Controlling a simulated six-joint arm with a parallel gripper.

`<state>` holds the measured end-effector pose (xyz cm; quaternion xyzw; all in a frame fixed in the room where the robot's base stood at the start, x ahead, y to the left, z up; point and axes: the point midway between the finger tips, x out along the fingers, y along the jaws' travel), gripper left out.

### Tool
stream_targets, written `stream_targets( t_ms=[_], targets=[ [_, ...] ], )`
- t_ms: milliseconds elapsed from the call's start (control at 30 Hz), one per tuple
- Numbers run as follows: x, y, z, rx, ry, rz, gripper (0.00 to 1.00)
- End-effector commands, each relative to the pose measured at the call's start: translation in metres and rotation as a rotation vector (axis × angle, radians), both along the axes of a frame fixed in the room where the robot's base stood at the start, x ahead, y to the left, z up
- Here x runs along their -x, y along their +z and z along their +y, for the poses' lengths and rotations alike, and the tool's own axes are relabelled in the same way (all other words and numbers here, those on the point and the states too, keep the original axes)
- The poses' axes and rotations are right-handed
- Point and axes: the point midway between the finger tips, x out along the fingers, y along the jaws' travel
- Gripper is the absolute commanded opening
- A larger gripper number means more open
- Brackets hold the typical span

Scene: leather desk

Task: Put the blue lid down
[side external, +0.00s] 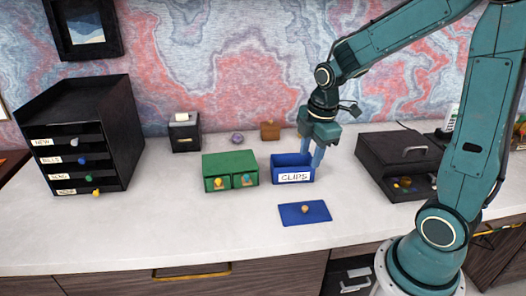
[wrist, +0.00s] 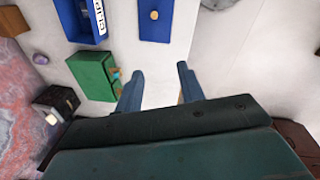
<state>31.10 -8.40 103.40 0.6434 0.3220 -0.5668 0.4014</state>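The blue lid (side external: 292,213) lies flat on the desk with its tan knob upward, in front of the open blue box labelled CLIPS (side external: 293,177) and apart from it. In the wrist view the lid (wrist: 168,29) is at the top centre, beyond my fingertips. My gripper (side external: 312,156) hangs just behind the right part of the blue box, and the box hides some of the space below it. In the wrist view my gripper (wrist: 160,84) has its two blue fingers well apart, with only pale desk between them. Nothing is held.
A green two-drawer box (side external: 230,170) stands left of the blue box. A small black box (side external: 184,134), a purple item (side external: 237,138) and a brown block (side external: 270,131) are behind. A dark case (side external: 398,160) is right, a black drawer unit (side external: 82,135) far left. The front desk is clear.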

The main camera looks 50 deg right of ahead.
Motion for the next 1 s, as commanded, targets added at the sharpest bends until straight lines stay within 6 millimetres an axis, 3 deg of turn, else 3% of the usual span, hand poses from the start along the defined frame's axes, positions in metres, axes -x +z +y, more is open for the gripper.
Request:
stream_targets(
  t_ms=[200, 500, 800, 1000],
  targets=[
    [0.023, 0.041, 0.025, -0.038, -0.231, -0.093, 0.39],
    [0.064, 0.081, 0.055, -0.139, -0.551, -0.209, 0.39],
    [0.109, 0.104, 0.076, -0.284, -0.853, -0.298, 0.39],
    [0.127, 0.109, 0.083, -0.357, -0.981, -0.324, 0.39]
  ],
)
